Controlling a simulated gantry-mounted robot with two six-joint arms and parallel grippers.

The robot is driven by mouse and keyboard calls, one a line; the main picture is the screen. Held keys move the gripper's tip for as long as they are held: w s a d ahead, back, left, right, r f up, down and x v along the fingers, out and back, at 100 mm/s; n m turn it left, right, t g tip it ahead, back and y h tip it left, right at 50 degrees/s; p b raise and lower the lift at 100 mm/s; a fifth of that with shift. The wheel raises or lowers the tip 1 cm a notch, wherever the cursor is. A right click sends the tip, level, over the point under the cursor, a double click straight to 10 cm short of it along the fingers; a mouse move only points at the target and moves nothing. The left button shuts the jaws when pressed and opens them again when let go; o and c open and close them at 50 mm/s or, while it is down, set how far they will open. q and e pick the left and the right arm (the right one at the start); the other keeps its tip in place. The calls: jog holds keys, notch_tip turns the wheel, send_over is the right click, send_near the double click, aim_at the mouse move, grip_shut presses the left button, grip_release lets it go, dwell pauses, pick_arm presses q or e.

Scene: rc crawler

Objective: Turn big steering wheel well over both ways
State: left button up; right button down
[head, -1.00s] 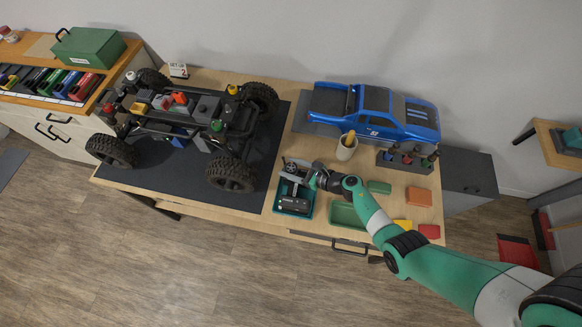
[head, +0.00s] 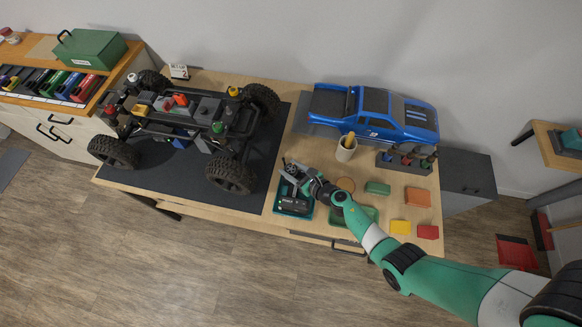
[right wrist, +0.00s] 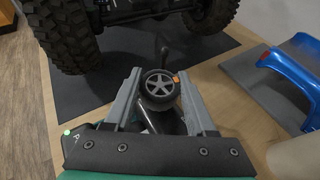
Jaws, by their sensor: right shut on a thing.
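The steering wheel (right wrist: 159,84) is a small dark wheel with light spokes and an orange mark at its right rim. It sits on the black controller (head: 292,204) in a teal tray (head: 293,213) on the workbench, and its top shows small in the head view (head: 290,167). My right gripper (head: 300,173) reaches it from the right. In the right wrist view, the gripper's two grey fingers (right wrist: 157,76) lie on either side of the wheel, shut on it. The far side of the wheel is hard to make out. My left gripper is in neither view.
The crawler chassis (head: 190,115) stands on a dark mat (head: 150,172) to the left. A blue truck body (head: 375,113) and a cup (head: 346,150) are behind. A green tray (head: 366,216) lies partly under my arm, with coloured blocks to its right.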

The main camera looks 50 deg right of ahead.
aim_at(291, 169)
jog(key=m+h, duration=0.3)
jog(key=shift+a+g+h, duration=0.15)
jog(key=shift+g+h, duration=0.15)
jog(key=shift+g, duration=0.1)
jog(key=shift+m+g+h, duration=0.4)
jog(key=shift+m+h, duration=0.7)
jog(key=shift+h, duration=0.1)
jog(key=shift+c, duration=1.1)
grip_release()
jog(key=p+v, duration=0.2)
jog(key=v, duration=0.3)
jog(key=shift+r, duration=0.1)
jog(key=v, duration=0.6)
jog(key=shift+s+a, duration=0.1)
jog(key=shift+s, duration=0.15)
